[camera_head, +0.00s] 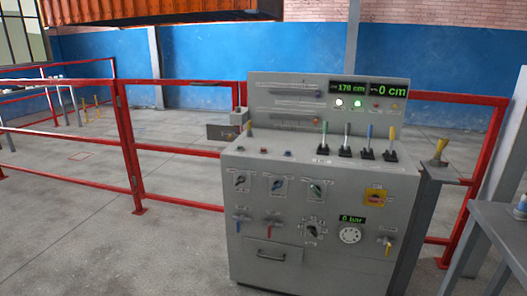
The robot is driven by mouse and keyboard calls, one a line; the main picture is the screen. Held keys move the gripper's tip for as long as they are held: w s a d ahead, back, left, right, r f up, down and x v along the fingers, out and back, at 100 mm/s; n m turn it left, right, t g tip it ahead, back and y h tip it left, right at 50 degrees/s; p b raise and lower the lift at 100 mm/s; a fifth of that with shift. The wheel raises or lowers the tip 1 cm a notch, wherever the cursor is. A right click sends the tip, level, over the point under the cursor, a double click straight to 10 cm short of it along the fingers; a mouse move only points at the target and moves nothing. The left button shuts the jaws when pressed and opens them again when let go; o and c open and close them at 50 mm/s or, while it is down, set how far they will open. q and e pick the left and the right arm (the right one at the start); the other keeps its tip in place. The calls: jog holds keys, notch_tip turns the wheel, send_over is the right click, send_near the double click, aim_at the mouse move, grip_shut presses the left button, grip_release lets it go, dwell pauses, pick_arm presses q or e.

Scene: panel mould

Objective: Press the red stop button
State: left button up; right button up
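A grey control panel (300,215) stands at the centre right. On its sloping top, left of the levers, are small buttons. One looks reddish (263,151) and another looks bluish with some red (288,153); they are too small to tell well. A yellow plate with a red knob (376,199) is on the front face at the right. I cannot tell which of these is the stop button. Neither of my grippers is in view.
Several levers with coloured handles (369,143) rise from the panel top. Red railings (128,150) run behind and left of the panel. A grey table (500,225) stands at the right edge. The floor at the front left (120,255) is clear.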

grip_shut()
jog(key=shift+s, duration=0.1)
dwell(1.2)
